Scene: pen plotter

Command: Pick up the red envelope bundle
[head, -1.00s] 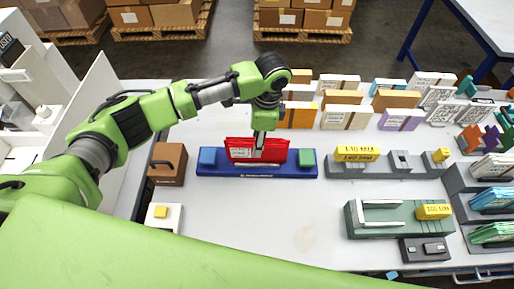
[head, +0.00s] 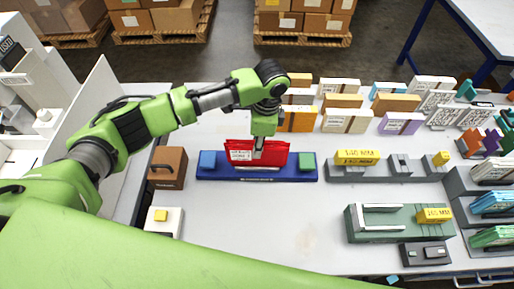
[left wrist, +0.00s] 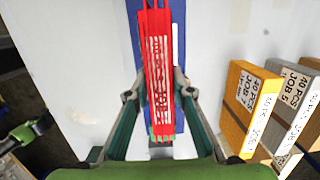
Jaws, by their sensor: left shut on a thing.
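The red envelope bundle (head: 275,159) stands upright at the blue holder (head: 215,174), between a blue block and a green block. My left gripper (head: 258,153) comes down from above and is shut on the bundle near its middle. In the left wrist view the bundle (left wrist: 158,65) runs lengthwise between the two fingers (left wrist: 158,108), with the blue holder (left wrist: 133,12) beneath. I cannot tell whether the bundle's lower edge is clear of the holder.
Upright cream, orange and purple bundles (head: 345,120) stand close behind and right of the holder. A grey fixture (head: 375,172) with yellow labels and a green machine (head: 380,219) are to the right. A brown box (head: 167,165) is at left. The front middle of the table is clear.

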